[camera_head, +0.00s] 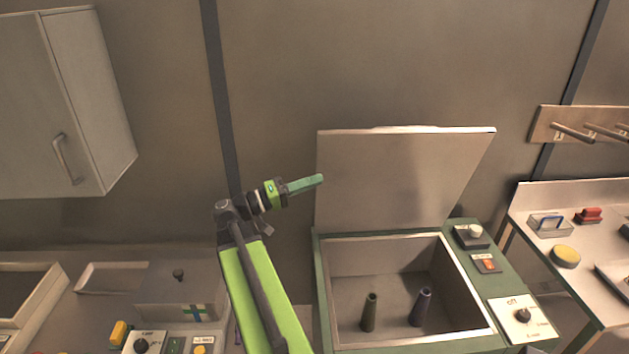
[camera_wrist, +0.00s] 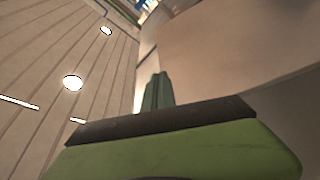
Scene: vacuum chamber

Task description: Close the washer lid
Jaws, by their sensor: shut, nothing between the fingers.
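The washer (camera_head: 320,290) is a green box with a pale rim around an open tub. Its flat grey-beige lid (camera_head: 400,180) stands raised at the back, leaning slightly away. Two dark cylinders, one olive (camera_head: 369,313) and one bluish (camera_head: 420,308), stand inside the tub. My gripper (camera_head: 318,180) is shut and empty, with green fingers pointing right at the lid's left edge, at about mid-height. I cannot tell whether it touches the lid. In the wrist view, the shut fingers (camera_wrist: 159,85) point ahead, with a broad beige surface, likely the lid (camera_wrist: 240,50), at the right.
A knob panel (camera_head: 523,318) and switches (camera_head: 486,263) are on the washer's right side. A bench with a sponge (camera_head: 565,256) and a red-handled item (camera_head: 589,215) stands right. A wall cabinet (camera_head: 65,100) hangs left, above a counter with a lidded box (camera_head: 180,290).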

